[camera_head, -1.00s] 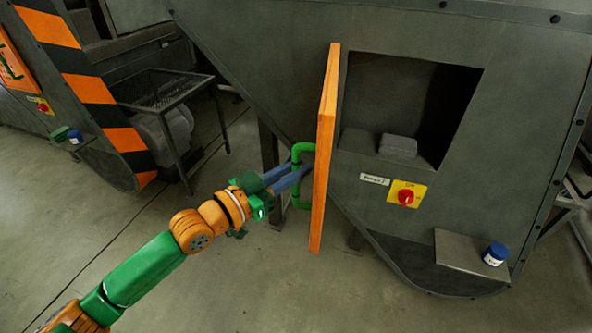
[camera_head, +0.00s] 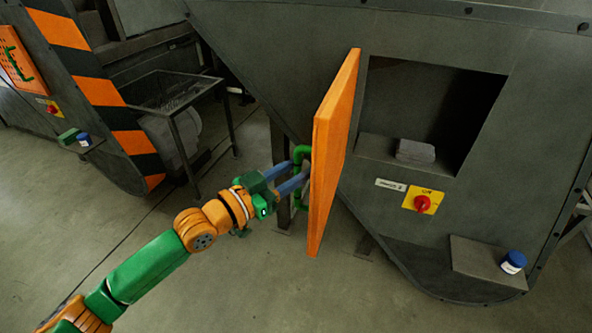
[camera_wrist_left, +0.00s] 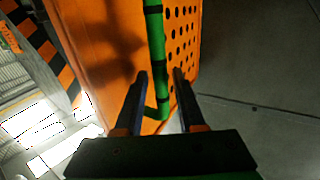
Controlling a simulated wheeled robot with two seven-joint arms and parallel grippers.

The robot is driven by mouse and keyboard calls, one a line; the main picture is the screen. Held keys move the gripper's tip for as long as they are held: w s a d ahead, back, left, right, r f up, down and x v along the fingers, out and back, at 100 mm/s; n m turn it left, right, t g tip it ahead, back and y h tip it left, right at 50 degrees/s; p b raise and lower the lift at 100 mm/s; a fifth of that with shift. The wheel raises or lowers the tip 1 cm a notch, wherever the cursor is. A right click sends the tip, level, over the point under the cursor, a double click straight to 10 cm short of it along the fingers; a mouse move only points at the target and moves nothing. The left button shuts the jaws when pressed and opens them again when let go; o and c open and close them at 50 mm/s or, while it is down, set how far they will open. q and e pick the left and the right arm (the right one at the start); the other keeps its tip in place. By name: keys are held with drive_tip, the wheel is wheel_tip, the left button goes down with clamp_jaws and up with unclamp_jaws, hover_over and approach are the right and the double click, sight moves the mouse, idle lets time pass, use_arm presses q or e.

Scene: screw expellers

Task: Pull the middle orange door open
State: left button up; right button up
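The middle orange door (camera_head: 336,150) stands swung open from the dark machine, at the left of its square opening (camera_head: 432,105). Its inner face shows in the head view. The green handle (camera_head: 300,155) is on its outer side, partly hidden by the door's edge. My left gripper (camera_head: 293,175) reaches it from the left, fingers spread. In the left wrist view, the handle (camera_wrist_left: 155,55) runs between the two fingers, close to the left one, with a gap to the right one, against the orange door (camera_wrist_left: 100,50). My right gripper is not in view.
A yellow panel with a red knob (camera_head: 422,203) is below the opening, and a grey block (camera_head: 415,151) sits inside it. A blue jar (camera_head: 513,262) stands on a low ledge at right. A metal-framed table (camera_head: 172,95) stands behind my arm. The floor at left is clear.

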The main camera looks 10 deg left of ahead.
use_arm(q)
drive_tip(key=shift+o, duration=0.2)
drive_tip(key=shift+d+f, duration=0.1)
drive_tip(key=shift+d, duration=0.05)
drive_tip(key=b+v, duration=0.2)
drive_tip(key=v, duration=0.4)
drive_tip(key=shift+s+a+f, duration=0.1)
drive_tip(key=shift+s+a, duration=0.05)
drive_tip(key=shift+a, duration=0.1)
drive_tip(key=shift+s+a, duration=0.15)
drive_tip(key=shift+s, duration=0.1)
